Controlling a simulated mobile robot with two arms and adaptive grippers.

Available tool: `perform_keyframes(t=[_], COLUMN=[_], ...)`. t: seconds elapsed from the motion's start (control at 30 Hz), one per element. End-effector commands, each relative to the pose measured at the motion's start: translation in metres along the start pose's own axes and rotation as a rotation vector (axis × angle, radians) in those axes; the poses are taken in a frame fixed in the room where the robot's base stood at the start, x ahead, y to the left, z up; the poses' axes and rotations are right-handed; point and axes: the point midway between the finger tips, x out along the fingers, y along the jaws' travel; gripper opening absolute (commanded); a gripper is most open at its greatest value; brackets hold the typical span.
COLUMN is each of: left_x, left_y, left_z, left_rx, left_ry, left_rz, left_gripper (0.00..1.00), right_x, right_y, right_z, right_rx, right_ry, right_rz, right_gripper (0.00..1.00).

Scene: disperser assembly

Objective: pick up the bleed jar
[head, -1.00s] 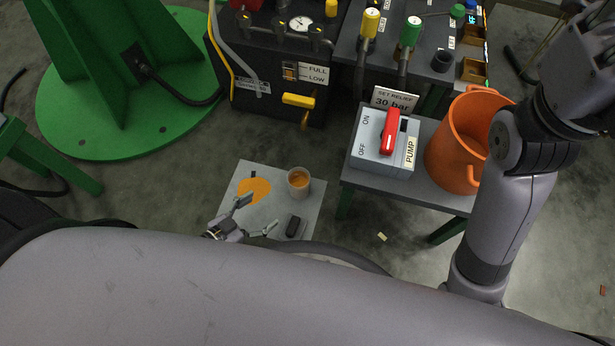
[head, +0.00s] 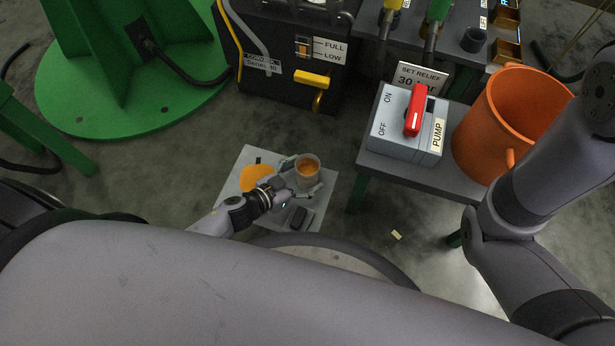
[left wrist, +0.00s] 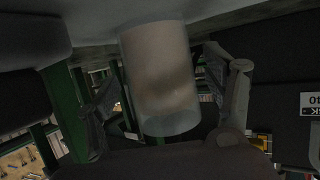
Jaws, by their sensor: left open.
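The bleed jar (head: 307,172), a pale clear-walled cup with orange liquid in it, stands upright on a light sheet (head: 325,200) on the floor. My left gripper (head: 304,178) reaches it from the lower left, with its open fingers on either side of the jar. In the left wrist view the jar (left wrist: 160,80) fills the space between the two spread fingers and appears upside down. Gaps show between the jar and both fingers there. My right arm is at the right of the head view, but its gripper is out of view.
An orange spill (head: 256,176) and a small dark object (head: 298,218) lie on the sheet near the jar. A grey bench (head: 420,176) to the right bears the pump switch box (head: 405,140) and an orange bucket (head: 480,130). A black unit (head: 285,75) stands behind.

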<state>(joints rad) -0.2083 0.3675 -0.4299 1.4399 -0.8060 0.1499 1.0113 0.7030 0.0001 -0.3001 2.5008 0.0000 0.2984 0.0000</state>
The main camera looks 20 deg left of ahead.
Motion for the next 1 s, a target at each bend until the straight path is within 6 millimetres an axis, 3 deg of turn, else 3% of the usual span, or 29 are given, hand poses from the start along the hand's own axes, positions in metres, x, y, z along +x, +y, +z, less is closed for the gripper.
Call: perform_keyframes(t=[0.1,0.4,1.0], left_x=[0.0142,0.0158,0.0157], left_y=[-0.0003,-0.0001,0.0], left_z=[0.002,0.0003,0.0003], left_rx=[0.001,0.0,0.0], left_ry=[0.0,-0.002,-0.002], left_rz=[0.001,0.0,0.0], left_gripper=[0.76,0.74,0.34], right_x=[-0.0096,-0.0088,-0.0088], right_y=[-0.0018,-0.0017,-0.0019], right_z=[-0.0029,-0.0026,-0.0029], right_rx=[0.0,0.0,0.001], right_ry=[-0.001,-0.001,0.0], right_rz=[0.001,0.0,0.0], right_gripper=[0.4,0.4,0.4])
